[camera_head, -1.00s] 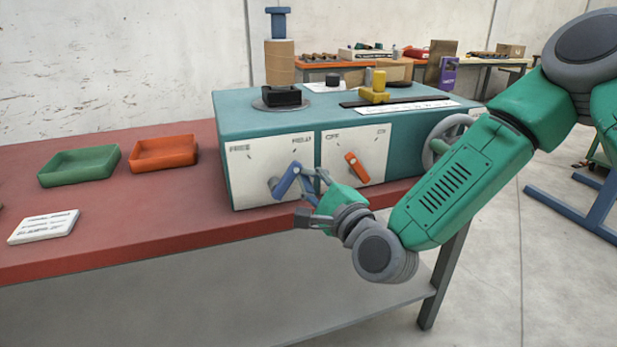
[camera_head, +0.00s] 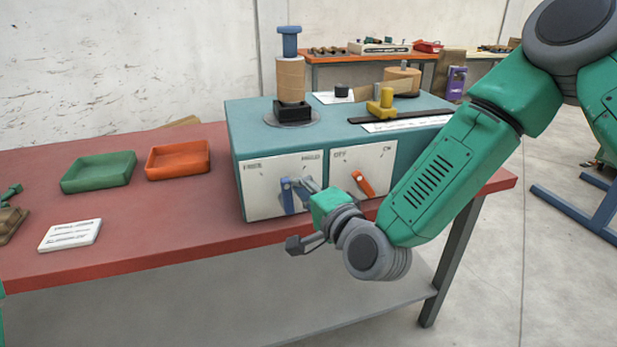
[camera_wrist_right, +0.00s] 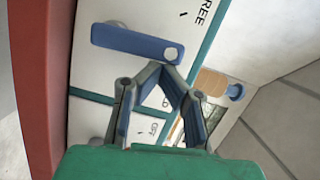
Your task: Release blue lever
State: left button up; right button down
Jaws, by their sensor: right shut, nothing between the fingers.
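The blue lever (camera_head: 288,196) is on the left white panel (camera_head: 262,200) of the teal machine, which has a mark at each side, FREE on the left and HOLD on the right. The lever stands nearly upright, between the two marks. It also shows in the right wrist view (camera_wrist_right: 135,42), with a round hole at one end. My right gripper (camera_head: 307,184) is shut and empty, just right of the lever. In the wrist view its fingertips (camera_wrist_right: 165,69) meet close to the lever's holed end; I cannot tell if they touch. My left gripper is not in view.
An orange lever (camera_head: 362,184) sits on the right panel, close to my right wrist. A spool (camera_head: 291,80) and a yellow block (camera_head: 381,102) stand on the machine. Green (camera_head: 98,172) and orange (camera_head: 178,159) trays and a white card (camera_head: 70,235) lie left on the red table.

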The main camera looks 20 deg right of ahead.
aim_at(283, 187)
jog(key=n+p, duration=0.1)
jog(key=a+n+p, duration=0.2)
jog(key=n, duration=0.1)
jog(key=shift+a+r+g+h, duration=0.25)
jog(key=shift+g+h, duration=0.15)
jog(key=shift+a, duration=0.2)
jog(key=shift+s+a+f, duration=0.1)
jog(key=shift+a+f, duration=0.05)
